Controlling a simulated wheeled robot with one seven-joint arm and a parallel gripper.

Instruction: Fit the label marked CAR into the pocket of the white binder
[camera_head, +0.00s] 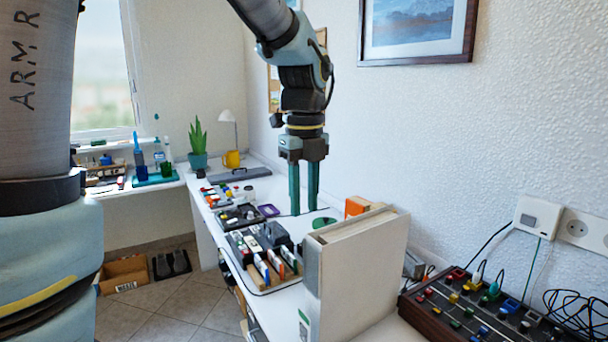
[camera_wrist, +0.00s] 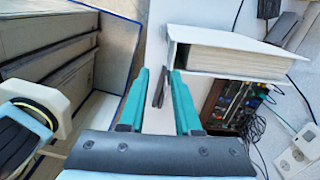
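The white binder (camera_head: 360,265) stands upright on the desk in the head view, its narrow spine (camera_head: 313,270) toward the camera. It also shows in the wrist view (camera_wrist: 225,40), upper right. No lettering on the spine is readable. Small coloured label-like pieces (camera_head: 275,262) stand in a dark rack left of the binder; I cannot tell which is marked CAR. My gripper (camera_head: 304,212) points down above the desk, behind and left of the binder, apart from it. In the wrist view its teal fingers (camera_wrist: 160,80) are apart. A dark item shows between them, seemingly beyond the tips.
An orange box (camera_head: 356,206) stands behind the binder. A dark panel with coloured knobs and cables (camera_head: 480,308) is at the right. Several small items crowd the desk's left edge (camera_head: 215,195). A plant (camera_head: 198,145) and yellow mug (camera_head: 231,159) stand at the back.

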